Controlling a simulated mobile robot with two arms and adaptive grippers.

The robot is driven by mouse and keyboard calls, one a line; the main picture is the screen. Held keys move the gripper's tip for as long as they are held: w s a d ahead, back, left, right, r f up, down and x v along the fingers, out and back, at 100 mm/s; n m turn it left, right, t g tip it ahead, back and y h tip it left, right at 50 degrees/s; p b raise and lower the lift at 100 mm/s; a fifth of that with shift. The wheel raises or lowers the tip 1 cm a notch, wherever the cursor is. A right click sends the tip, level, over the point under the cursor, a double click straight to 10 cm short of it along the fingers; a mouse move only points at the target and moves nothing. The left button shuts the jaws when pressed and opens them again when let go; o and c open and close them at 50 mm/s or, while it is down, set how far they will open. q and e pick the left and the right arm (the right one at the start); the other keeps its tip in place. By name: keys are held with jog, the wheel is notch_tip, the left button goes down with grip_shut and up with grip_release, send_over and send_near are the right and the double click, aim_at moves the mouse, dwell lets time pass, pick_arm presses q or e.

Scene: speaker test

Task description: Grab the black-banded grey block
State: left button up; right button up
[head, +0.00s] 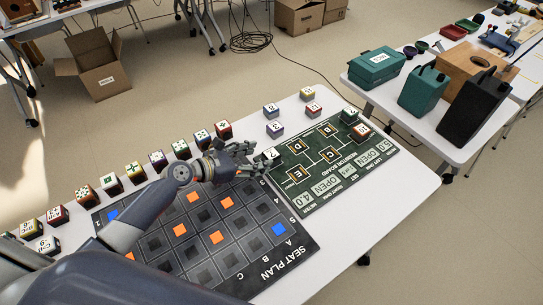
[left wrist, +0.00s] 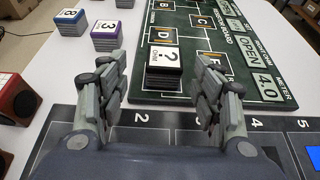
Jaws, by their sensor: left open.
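The black-banded grey block (left wrist: 164,68) has a white top with dark print and a black band around it. In the left wrist view it sits upright at the near edge of the dark green monitor board (left wrist: 188,17). In the head view the block (head: 271,155) shows at the board's left corner, just beyond my left gripper's fingers. My left gripper (head: 243,158) is open and empty. In the left wrist view its fingers (left wrist: 160,95) spread to either side, with the block ahead between them. I cannot tell whether a finger touches it. My right gripper is not in view.
The blue-banded block (head: 270,110) and purple-banded block (head: 275,129) stand behind my left gripper. A row of coloured cubes (head: 157,160) lines the table's far left edge. The black seat plan (head: 265,262) lies under my arm. White table (head: 385,190) is bare at right.

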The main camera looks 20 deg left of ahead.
aim_at(267, 156)
pick_arm(q)
jog(key=shift+w+d+f, duration=0.1)
jog(key=shift+w+d, duration=0.1)
jog(key=shift+w, duration=0.05)
jog(key=x, duration=0.4)
jog(key=shift+d, duration=0.3)
jog(key=shift+w+d, duration=0.1)
jog(key=shift+w, duration=0.05)
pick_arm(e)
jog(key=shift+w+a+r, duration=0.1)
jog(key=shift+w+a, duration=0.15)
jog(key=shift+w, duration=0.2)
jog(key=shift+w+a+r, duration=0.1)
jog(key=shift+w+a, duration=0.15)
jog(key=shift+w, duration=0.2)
pick_arm(q)
jog(key=shift+c, duration=1.3)
jog(key=c, duration=0.9)
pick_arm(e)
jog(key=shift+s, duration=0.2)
